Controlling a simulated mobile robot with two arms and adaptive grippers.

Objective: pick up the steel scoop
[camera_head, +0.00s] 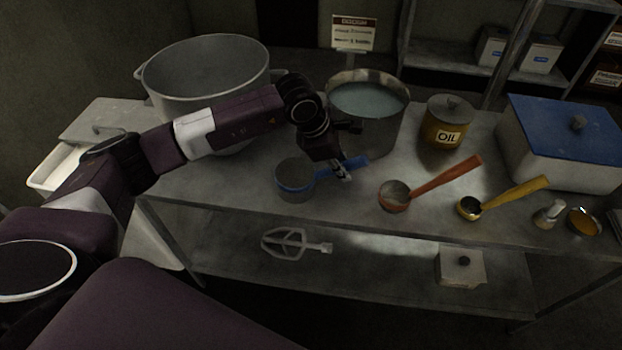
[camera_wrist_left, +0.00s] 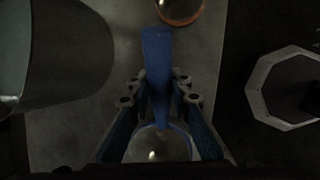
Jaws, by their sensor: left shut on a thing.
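The steel scoop (camera_head: 294,184) has a round grey bowl with a blue rim and a blue handle. It is near the front edge of the steel table (camera_head: 240,192), left of the other scoops. My left gripper (camera_head: 343,173) reaches down over the handle and is shut on it. In the left wrist view, the blue handle (camera_wrist_left: 157,65) runs between the two fingers of my left gripper (camera_wrist_left: 160,95), and the shiny bowl shows at the bottom. I cannot tell whether the scoop touches the table. My right gripper is not in view.
A copper scoop (camera_head: 394,197) and a brass scoop (camera_head: 468,208) lie to the right. Behind stand a large pot (camera_head: 205,75), a pot of liquid (camera_head: 375,125), an oil pot (camera_head: 440,125) and a blue-lidded box (camera_head: 565,165). A whisk-like beater (camera_head: 288,243) lies on the lower shelf.

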